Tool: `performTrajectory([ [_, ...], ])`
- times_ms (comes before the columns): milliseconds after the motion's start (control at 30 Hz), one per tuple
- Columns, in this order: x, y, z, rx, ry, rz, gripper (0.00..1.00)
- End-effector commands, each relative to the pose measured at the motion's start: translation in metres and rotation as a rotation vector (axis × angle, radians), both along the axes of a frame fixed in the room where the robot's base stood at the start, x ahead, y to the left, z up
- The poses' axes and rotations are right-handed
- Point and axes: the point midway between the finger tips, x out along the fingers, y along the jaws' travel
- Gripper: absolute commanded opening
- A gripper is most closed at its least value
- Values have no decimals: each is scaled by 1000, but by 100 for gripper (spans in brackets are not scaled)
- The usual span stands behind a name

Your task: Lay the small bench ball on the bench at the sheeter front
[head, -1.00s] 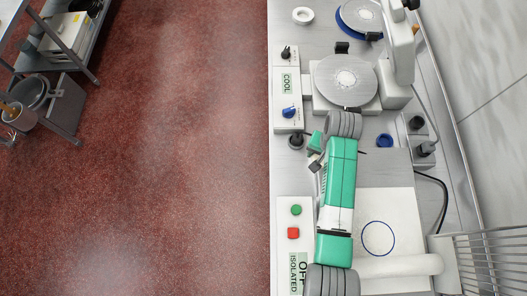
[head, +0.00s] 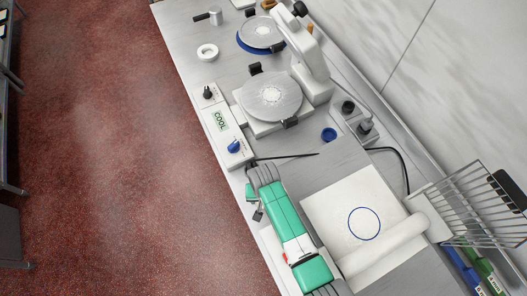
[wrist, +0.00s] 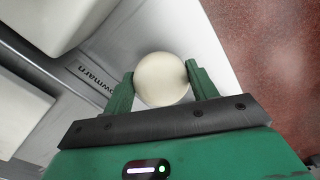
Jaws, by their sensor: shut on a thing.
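In the wrist view, a smooth cream-coloured ball (wrist: 162,82) sits between the two green fingers of my gripper (wrist: 160,72), which is shut on it. Below the ball is a pale grey surface with dark lettering. In the head view, my arm covers most of the gripper, and the ball is hidden. A white sheet with a blue ring (head: 364,224) lies on the grey bench (head: 190,45) right of my arm. A white roller (head: 385,247) lies across its near side. I cannot tell which part is the sheeter front.
A control box marked COOL (head: 221,121) stands near the bench's left edge, beside a round metal plate (head: 273,96). A wire rack (head: 480,205) stands at right. Red floor (head: 110,150) lies left.

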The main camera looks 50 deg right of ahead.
Motion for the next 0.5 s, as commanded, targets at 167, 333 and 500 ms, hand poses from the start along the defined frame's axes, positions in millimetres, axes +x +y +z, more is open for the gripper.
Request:
performTrajectory([
  [167, 0, 0, -21, -1, 1, 1, 32],
  [333, 0, 0, -21, -1, -1, 0, 32],
  [500, 0, 0, -25, -1, -1, 1, 32],
])
